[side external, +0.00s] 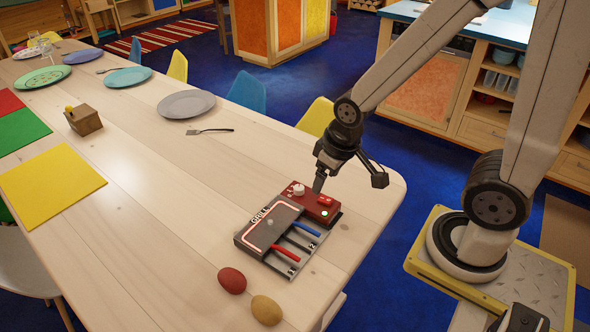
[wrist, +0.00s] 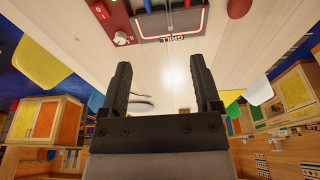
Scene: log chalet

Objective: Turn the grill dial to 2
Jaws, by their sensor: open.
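The toy grill (side external: 268,226) lies on the wooden table, with a dark plate marked GRILL and a red control panel (side external: 317,208). A white dial (side external: 298,189) sits on the panel; it also shows in the wrist view (wrist: 122,39), near the top left. The dial's setting is too small to read. My gripper (side external: 319,184) is just above the panel's back edge, close to the dial. In the wrist view, my gripper (wrist: 160,63) has its two fingers wide apart with nothing between them. The dial lies beyond the left fingertip, not between the fingers.
A red switch (side external: 325,201) sits beside the dial. Blue (side external: 306,228) and red (side external: 286,253) handles are in slots on the grill's front. A red egg (side external: 232,280) and a tan egg (side external: 266,310) lie nearby. A fork (side external: 210,131) and grey plate (side external: 186,104) lie farther back.

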